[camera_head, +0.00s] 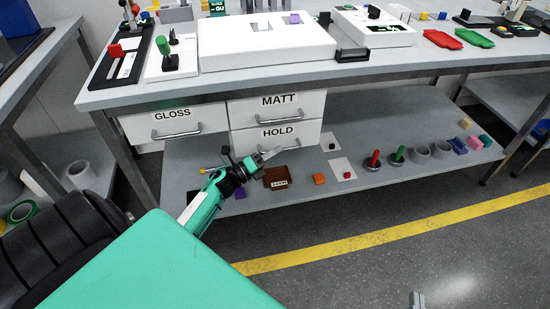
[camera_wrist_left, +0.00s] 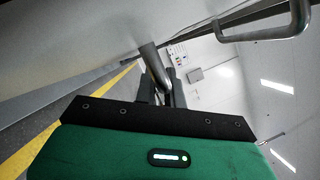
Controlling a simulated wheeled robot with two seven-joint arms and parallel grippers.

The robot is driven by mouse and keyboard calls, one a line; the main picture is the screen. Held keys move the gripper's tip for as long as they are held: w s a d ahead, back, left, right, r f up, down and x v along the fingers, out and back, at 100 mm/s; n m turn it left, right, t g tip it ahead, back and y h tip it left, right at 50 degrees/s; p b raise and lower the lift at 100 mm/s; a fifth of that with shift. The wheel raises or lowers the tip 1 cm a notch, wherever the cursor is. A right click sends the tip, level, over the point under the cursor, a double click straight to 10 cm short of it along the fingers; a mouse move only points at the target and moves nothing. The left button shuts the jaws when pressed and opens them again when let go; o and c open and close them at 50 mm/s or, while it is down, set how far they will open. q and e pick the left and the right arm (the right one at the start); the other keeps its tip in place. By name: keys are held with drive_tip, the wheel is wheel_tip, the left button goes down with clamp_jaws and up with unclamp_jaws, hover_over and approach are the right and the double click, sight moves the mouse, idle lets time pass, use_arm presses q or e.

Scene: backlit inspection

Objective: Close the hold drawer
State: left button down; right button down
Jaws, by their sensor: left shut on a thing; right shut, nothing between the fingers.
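The hold drawer (camera_head: 247,140) is the lower white front under the table, labelled HOLD, below the MATT drawer (camera_head: 245,109). I cannot tell how far it stands out. My left gripper (camera_head: 266,156) is at the lower left of its front, at the hold drawer handle (camera_head: 287,146). In the left wrist view, the fingers of my left gripper (camera_wrist_left: 163,90) are shut on a grey handle bar (camera_wrist_left: 152,60). My right gripper (camera_head: 418,300) shows only as a small grey tip at the bottom edge, shut and empty.
The GLOSS drawer (camera_head: 155,126) is to the left. The floor in front is clear, with a yellow stripe (camera_head: 390,232).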

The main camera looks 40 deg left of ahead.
use_arm(q)
drive_tip(key=shift+w+a+r, duration=0.1)
drive_tip(key=shift+a+r, duration=0.05)
drive_tip(key=shift+a, duration=0.1)
use_arm(e)
drive_tip(key=shift+r, duration=0.1)
use_arm(q)
drive_tip(key=c, duration=1.7)
unclamp_jaws()
drive_tip(key=shift+c, duration=0.2)
drive_tip(key=shift+o, duration=1.3)
drive_tip(key=shift+w, duration=0.1)
use_arm(e)
drive_tip(key=shift+w+a, duration=0.1)
